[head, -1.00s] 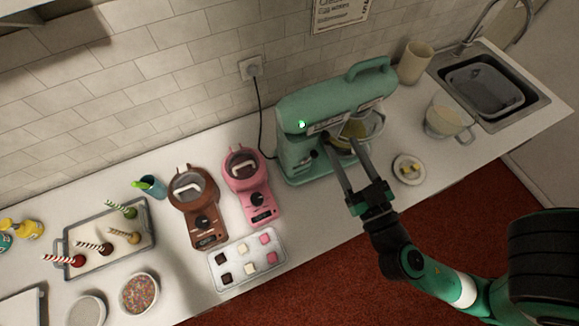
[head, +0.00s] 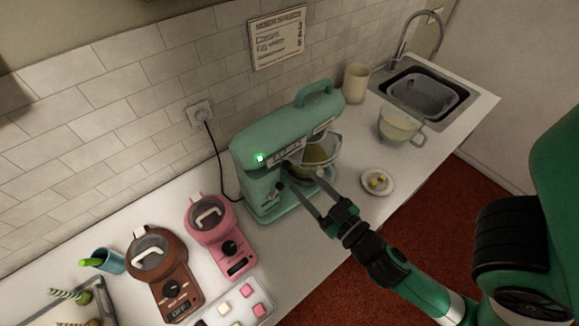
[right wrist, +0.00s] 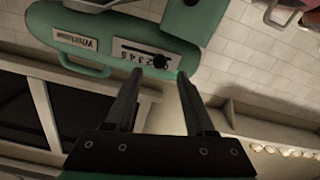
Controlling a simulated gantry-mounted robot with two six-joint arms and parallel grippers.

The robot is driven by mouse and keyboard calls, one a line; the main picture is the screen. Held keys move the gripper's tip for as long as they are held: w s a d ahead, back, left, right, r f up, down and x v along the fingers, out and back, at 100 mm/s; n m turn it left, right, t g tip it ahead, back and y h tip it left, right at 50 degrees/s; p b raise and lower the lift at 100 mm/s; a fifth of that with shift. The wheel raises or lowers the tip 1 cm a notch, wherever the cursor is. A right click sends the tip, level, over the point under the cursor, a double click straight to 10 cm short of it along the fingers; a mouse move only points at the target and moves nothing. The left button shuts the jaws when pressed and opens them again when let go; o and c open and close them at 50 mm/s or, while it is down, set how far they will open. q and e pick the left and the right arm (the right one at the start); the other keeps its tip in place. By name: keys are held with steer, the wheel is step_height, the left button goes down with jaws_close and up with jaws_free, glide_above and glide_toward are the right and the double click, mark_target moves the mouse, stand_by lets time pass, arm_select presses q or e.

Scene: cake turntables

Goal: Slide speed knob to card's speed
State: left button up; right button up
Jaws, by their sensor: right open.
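The teal stand mixer (head: 272,142) stands on the counter with a green light lit on its head. Its side shows upside down in the right wrist view, with a "Whirlwind" label (right wrist: 75,38) and a numbered speed scale (right wrist: 130,48). The black speed knob (right wrist: 160,62) sits near one end of the scale. My right gripper (right wrist: 160,74) is open, its fingertips on either side of the knob, level with or just short of it; contact cannot be told. In the head view the right gripper (head: 287,176) reaches the mixer's side. My left gripper is out of view.
A glass bowl (head: 320,152) is under the mixer head. A dish with yellow pieces (head: 377,182) and a measuring jug (head: 399,128) stand to the right. Pink (head: 209,217) and brown (head: 157,255) machines stand left. A cord (head: 216,155) runs to the wall socket.

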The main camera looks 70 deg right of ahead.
mark_target(289, 167)
steer(key=p+x, duration=0.1)
steer(key=x, duration=0.1)
steer(key=p+x, duration=0.1)
steer(key=x, duration=0.1)
steer(key=p+x, duration=0.1)
steer(key=x, duration=0.1)
steer(key=shift+r, duration=0.25)
steer(key=shift+w+d+f, duration=0.15)
steer(key=shift+w+d, duration=0.1)
steer(key=shift+w, duration=0.05)
jaws_close()
stand_by(0.8)
